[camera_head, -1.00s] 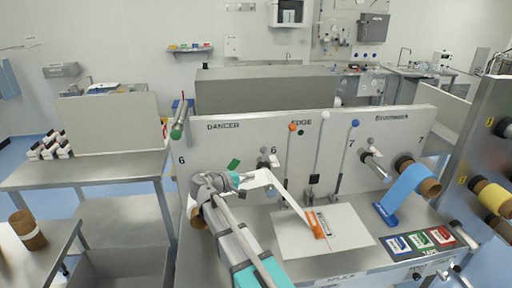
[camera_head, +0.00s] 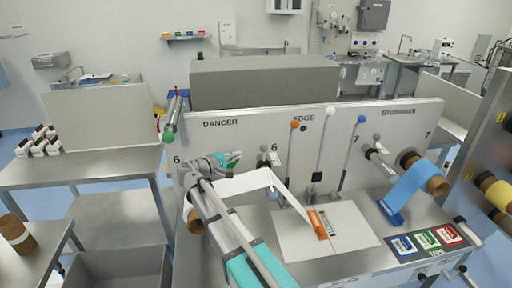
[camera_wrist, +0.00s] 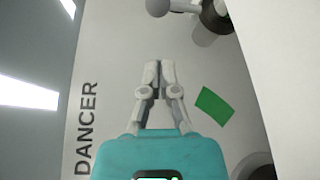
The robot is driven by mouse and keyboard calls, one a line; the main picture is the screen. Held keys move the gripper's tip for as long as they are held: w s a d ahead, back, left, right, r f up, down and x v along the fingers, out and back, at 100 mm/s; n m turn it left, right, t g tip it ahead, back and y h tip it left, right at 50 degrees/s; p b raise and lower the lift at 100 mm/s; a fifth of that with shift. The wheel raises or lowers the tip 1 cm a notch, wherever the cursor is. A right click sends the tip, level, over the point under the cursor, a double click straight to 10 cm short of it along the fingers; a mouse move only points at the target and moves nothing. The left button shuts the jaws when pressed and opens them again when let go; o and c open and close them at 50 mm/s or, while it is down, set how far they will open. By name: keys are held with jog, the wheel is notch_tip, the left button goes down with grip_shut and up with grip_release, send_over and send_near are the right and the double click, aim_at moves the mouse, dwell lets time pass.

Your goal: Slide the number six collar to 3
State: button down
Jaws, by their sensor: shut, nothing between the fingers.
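The spindle by the 6 label (camera_head: 264,160) sticks out of the grey-white panel, with a grey knob just above it. A dark collar-like part (camera_wrist: 216,15) and a grey knob (camera_wrist: 158,7) show at the top of the wrist view; I cannot read a scale there. My gripper (camera_head: 235,160) is left of that spindle, in front of the panel below DANCER. In the wrist view my gripper (camera_wrist: 153,75) is shut and empty, its tips below the knob and apart from it. A green patch (camera_wrist: 213,107) lies right of the fingers.
A white web strip (camera_head: 245,183) runs from a roll (camera_head: 194,220) behind my arm to the plate (camera_head: 325,232). Orange (camera_head: 294,125), white and blue knobbed levers stand to the right. A blue-web roll (camera_head: 438,186) sits at far right.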

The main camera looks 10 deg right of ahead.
jog(key=shift+b+x, duration=0.35)
jog(key=shift+x, duration=4.65)
jog(key=shift+s+d+r, duration=0.1)
jog(key=shift+s+r, duration=0.05)
jog(key=shift+s, duration=0.7)
jog(key=v, duration=1)
jog(key=shift+p, duration=0.4)
